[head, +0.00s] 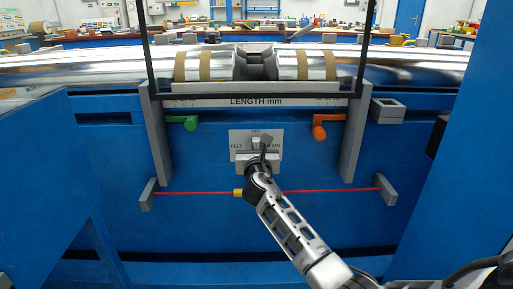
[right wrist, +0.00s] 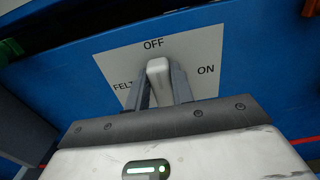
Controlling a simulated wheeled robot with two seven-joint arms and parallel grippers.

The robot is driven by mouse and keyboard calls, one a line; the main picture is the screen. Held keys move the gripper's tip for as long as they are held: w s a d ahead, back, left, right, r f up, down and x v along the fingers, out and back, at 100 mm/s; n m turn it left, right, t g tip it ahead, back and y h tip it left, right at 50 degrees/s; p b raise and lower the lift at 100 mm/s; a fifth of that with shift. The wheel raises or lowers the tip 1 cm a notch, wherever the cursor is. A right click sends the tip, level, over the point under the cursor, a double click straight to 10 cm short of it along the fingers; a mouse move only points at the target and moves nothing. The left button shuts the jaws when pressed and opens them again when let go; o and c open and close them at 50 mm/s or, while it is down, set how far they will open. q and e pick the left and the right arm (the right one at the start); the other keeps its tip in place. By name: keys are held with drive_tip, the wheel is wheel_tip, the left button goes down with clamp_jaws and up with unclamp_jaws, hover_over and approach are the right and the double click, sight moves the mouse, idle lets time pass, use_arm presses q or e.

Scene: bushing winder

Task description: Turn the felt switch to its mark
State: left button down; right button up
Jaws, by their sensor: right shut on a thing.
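The felt switch (right wrist: 158,70) is a pale lever on a grey plate (right wrist: 208,48) marked OFF at the top, FELT at the left and ON at the right. In the right wrist view the lever points up toward OFF. My right gripper (right wrist: 160,88) is shut on the lever, one finger on each side. In the head view the plate (head: 236,136) is on the blue machine front, and my right gripper (head: 262,150) covers part of the lever and plate. My left gripper is not in view.
A green handle (head: 190,124) is left of the plate and an orange handle (head: 320,132) right of it. A red cord (head: 325,190) with a yellow piece (head: 239,193) runs below. A dark frame (head: 365,45) and grey uprights (head: 354,140) stand around the panel.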

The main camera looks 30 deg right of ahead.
drive_tip(key=shift+m, duration=0.3)
drive_tip(key=m, duration=0.3)
drive_tip(key=shift+s+d+f+m, duration=0.15)
drive_tip(key=shift+s+d+m, duration=0.05)
drive_tip(key=shift+d+m, duration=0.1)
drive_tip(key=shift+d+f+m, duration=0.1)
drive_tip(key=shift+m, duration=0.8)
use_arm(q)
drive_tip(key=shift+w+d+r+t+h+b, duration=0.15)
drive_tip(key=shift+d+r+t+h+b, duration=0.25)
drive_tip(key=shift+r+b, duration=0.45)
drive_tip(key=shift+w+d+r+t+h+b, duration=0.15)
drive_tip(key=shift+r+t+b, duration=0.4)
drive_tip(key=shift+b, duration=0.5)
use_arm(e)
drive_tip(key=shift+s+d+f+m, duration=0.1)
drive_tip(key=shift+f+m, duration=0.15)
drive_tip(key=shift+m, duration=1.8)
drive_tip(key=shift+s+d+f+m, duration=0.15)
drive_tip(key=shift+f+m, duration=0.1)
drive_tip(key=shift+m, duration=1.75)
drive_tip(key=shift+s+d+f+m, duration=0.1)
drive_tip(key=shift+f+m, duration=0.15)
drive_tip(key=shift+m, duration=1.8)
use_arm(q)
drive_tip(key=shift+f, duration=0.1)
use_arm(e)
drive_tip(key=o, duration=1)
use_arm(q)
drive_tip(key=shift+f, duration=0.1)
